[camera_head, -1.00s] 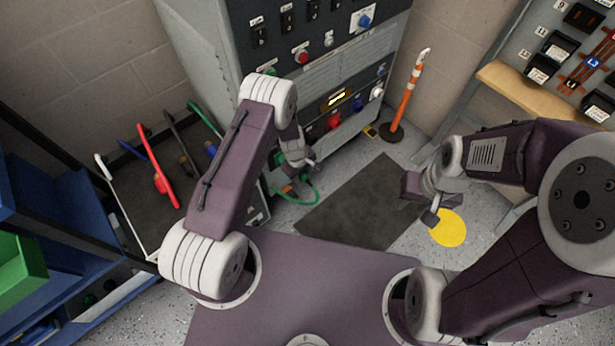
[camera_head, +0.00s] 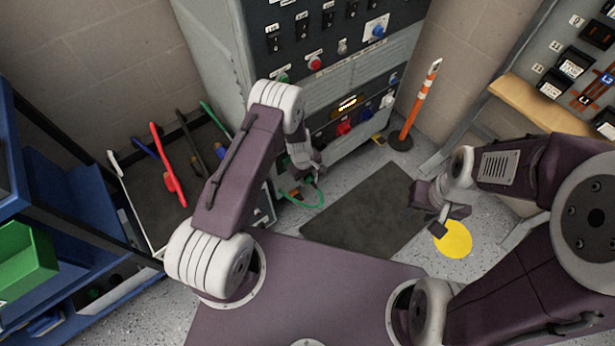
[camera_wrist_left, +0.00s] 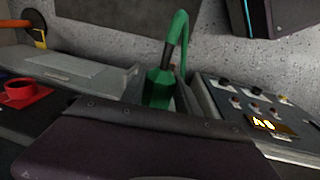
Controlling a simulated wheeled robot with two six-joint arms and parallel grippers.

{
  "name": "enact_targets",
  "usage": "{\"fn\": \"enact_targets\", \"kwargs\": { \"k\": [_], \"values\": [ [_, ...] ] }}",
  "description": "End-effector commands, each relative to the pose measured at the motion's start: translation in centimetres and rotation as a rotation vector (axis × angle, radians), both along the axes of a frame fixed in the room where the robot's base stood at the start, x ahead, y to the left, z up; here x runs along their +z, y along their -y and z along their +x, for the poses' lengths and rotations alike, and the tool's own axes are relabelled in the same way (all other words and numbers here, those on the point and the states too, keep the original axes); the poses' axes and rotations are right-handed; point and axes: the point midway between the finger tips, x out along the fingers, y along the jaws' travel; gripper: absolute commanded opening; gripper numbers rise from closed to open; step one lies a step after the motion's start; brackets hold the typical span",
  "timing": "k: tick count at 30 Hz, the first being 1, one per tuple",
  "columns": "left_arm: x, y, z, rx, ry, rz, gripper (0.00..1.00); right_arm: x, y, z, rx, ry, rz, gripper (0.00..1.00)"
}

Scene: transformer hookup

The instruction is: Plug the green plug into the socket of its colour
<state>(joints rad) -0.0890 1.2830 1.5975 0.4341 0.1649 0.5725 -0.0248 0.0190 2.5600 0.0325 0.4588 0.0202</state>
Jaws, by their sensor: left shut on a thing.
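The green plug (camera_wrist_left: 158,88) stands upright in the left wrist view, just beyond my purple gripper body, with its green cable rising and bending over at the top. My left gripper (camera_head: 301,183) is shut on it, low in front of the grey cabinet (camera_head: 320,75). In the head view the green cable (camera_head: 308,204) loops below the gripper, and the arm largely hides the plug. I cannot make out a green socket. My right gripper (camera_head: 447,219) hangs over the floor; its jaw gap is unclear.
A dark mat (camera_head: 365,215) and a yellow floor disc (camera_head: 453,240) lie right of the cable. An orange post (camera_head: 416,105) stands beside the cabinet. Several coloured tools, including a red one (camera_head: 168,165), stand at left. A blue shelf (camera_head: 75,255) stands at far left.

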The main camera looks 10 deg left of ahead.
Motion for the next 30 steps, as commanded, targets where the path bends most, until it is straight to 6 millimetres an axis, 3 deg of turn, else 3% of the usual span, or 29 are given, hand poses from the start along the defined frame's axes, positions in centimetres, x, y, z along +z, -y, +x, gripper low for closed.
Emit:
{"fn": "enact_targets", "kwargs": {
  "k": [30],
  "values": [
    [0.0,-1.5,1.2,0.001,0.001,-0.001,0.02,0.2,0.0,0.0,0.0,0.0,0.0,0.36]
  ]
}}
